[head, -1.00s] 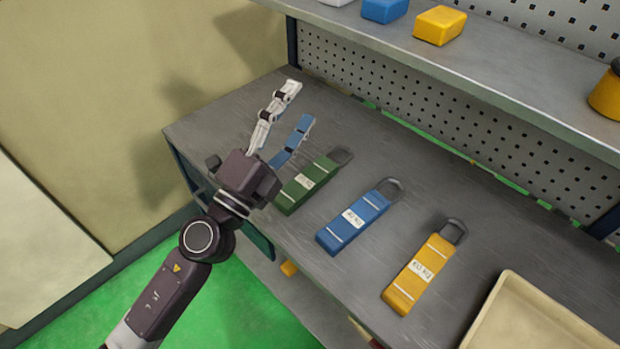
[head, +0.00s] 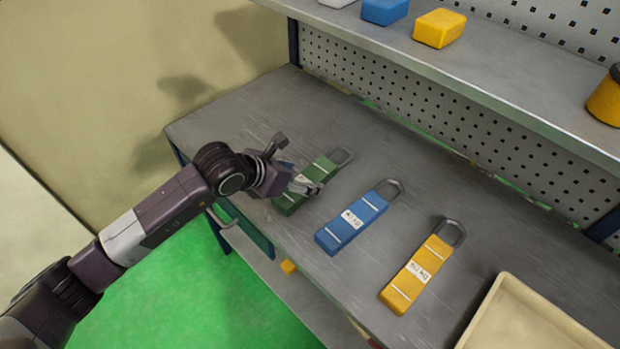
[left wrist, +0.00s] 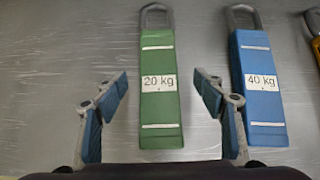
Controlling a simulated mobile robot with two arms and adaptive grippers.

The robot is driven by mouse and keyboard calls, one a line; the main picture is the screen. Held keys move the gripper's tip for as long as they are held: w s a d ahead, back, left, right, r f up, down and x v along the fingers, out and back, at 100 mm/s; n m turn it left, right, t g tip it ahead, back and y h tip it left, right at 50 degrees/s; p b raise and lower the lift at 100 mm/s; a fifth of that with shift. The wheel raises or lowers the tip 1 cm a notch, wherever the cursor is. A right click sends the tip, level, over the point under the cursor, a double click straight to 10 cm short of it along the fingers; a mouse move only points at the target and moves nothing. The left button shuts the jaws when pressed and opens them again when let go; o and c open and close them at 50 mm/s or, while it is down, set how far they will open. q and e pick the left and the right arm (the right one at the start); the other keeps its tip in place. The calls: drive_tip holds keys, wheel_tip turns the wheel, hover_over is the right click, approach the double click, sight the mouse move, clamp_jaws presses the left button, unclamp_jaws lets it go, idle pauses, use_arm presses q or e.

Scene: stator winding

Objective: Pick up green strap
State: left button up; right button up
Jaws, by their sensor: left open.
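The green strap (head: 322,169) lies flat on the grey workbench, with a dark metal loop at its far end. My left gripper (head: 300,180) is at its near part and hides some of it in the head view. In the left wrist view the green strap (left wrist: 158,95) shows a "20 kg" label and lies between the two fingers of my left gripper (left wrist: 160,92). The fingers are spread wide, one on each side of it, with gaps. My right gripper is not in view.
A blue strap (head: 352,222) labelled "40 kg" lies just right of the green one, near the right finger. A yellow strap (head: 418,272) lies further right. A beige tray (head: 490,312) is at the lower right. A shelf (head: 500,75) overhangs the back. The bench's left end is clear.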

sight(310, 176)
use_arm(q)
drive_tip(key=shift+w+d+f, duration=0.25)
drive_tip(key=shift+w, duration=0.05)
drive_tip(key=p+x, duration=0.1)
drive_tip(key=x, duration=0.2)
drive_tip(key=shift+w+p, duration=0.1)
drive_tip(key=shift+p, duration=0.2)
drive_tip(key=shift+w+d+f, duration=0.2)
drive_tip(key=shift+w+f, duration=0.05)
drive_tip(key=shift+f, duration=0.25)
drive_tip(key=shift+c, duration=0.7)
drive_tip(key=c, duration=1.2)
drive_tip(key=shift+r, duration=0.1)
drive_tip(key=shift+c, duration=1.3)
